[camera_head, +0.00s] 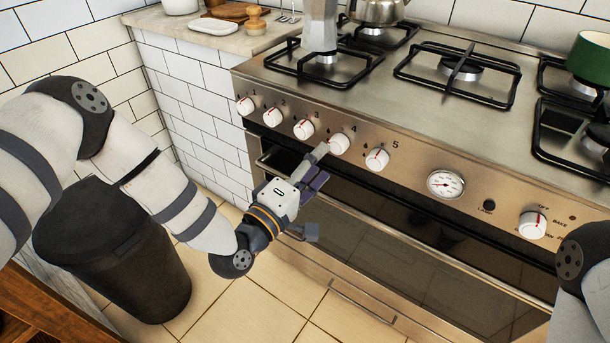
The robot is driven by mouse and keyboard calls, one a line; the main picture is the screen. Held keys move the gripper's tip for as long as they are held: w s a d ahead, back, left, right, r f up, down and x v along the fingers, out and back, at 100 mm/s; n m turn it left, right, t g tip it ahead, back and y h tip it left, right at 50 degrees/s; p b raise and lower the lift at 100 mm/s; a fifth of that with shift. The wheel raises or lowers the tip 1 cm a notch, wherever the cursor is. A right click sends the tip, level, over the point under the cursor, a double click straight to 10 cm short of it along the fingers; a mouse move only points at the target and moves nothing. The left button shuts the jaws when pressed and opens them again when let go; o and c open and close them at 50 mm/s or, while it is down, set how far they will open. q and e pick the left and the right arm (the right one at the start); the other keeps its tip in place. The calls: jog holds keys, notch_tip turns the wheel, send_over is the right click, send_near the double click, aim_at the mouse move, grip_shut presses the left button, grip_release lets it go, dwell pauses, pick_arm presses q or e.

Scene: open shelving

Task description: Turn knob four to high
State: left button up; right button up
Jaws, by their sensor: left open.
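Knob four (339,144) is a white round knob with a red mark, on the steel front panel of the stove (410,160), below the printed number 4. My left gripper (318,192) is open in front of the panel. Its upper finger reaches up to the lower left side of knob four; I cannot tell whether it touches. Its other finger hangs lower, in front of the oven door. Of my right arm only a part shows at the right edge; its gripper is out of view.
Knob three (303,129) and knob five (377,159) sit close on either side. An oven handle bar runs below the panel, near my left gripper. A green pot (590,58) and a silver kettle (377,10) stand on the stove. A dark bin (115,250) stands at the left.

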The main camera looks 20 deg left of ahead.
pick_arm(q)
jog(key=v, duration=0.6)
jog(key=shift+s, duration=0.35)
jog(key=shift+a, duration=0.15)
jog(key=s+f+m+g+y+p, duration=0.15)
jog(key=s+f+m+g, duration=0.25)
jog(key=s+f+g, duration=0.5)
jog(key=s+f+m+g+y+p, duration=0.15)
jog(key=s+f+m+g, duration=0.35)
jog(key=s, duration=0.7)
jog(key=s+a+m+g+y+p, duration=0.1)
jog(key=s+a+g, duration=0.2)
jog(key=s, duration=0.7)
jog(key=s+a+m+g+y+p, duration=0.1)
jog(key=s+a+g+y, duration=0.1)
jog(key=s+a, duration=0.5)
jog(key=s+g, duration=0.1)
jog(key=s, duration=0.2)
jog(key=shift+m+y, duration=0.3)
pick_arm(e)
jog(key=w+r+t, duration=0.2)
jog(key=w+r, duration=0.3)
jog(key=r, duration=0.1)
jog(key=shift+w, duration=0.3)
pick_arm(q)
jog(key=shift+d+f, duration=0.1)
jog(key=shift+f, duration=0.05)
